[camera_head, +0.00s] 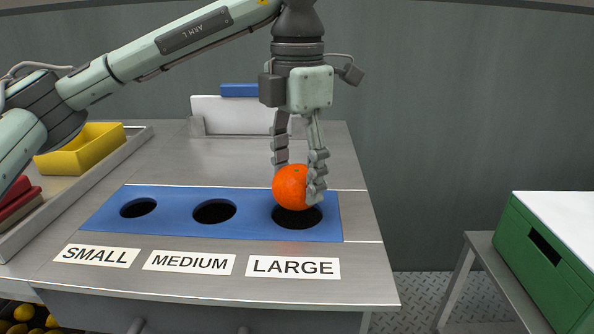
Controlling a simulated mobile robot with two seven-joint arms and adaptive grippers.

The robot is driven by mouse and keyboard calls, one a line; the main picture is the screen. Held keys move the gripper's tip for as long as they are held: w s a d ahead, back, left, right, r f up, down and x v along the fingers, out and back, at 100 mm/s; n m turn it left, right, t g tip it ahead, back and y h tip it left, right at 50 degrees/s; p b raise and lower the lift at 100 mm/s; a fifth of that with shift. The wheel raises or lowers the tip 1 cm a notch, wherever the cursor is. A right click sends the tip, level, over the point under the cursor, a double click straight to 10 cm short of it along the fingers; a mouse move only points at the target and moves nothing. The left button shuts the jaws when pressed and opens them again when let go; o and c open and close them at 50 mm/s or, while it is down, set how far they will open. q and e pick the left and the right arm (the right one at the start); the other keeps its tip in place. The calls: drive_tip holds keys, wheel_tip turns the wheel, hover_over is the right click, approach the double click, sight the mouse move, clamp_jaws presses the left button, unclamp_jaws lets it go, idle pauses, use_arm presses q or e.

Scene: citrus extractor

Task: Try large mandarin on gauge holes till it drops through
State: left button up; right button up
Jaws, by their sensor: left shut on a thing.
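My left gripper (298,188) points straight down and is shut on an orange mandarin (292,187). The mandarin is over the back part of the large hole (297,217), whose front part shows below it. Whether the fruit touches the rim I cannot tell. The blue gauge plate (176,229) lies on the metal table and also has a small hole (138,208) and a medium hole (214,211). Labels in front read SMALL (97,256), MEDIUM (189,262) and LARGE (293,267). My right gripper is not in view.
A tray (96,180) at the left holds a yellow bin (84,148) and a red item (17,201). A white panel (235,116) stands at the back. A green box (550,255) sits on a separate stand at the right. Yellow fruit (23,312) lies below the table at lower left.

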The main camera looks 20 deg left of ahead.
use_arm(q)
drive_tip(key=shift+f+b, duration=0.5)
drive_tip(key=shift+f, duration=0.15)
drive_tip(key=o, duration=1.5)
wheel_tip(320, 180, up, 12)
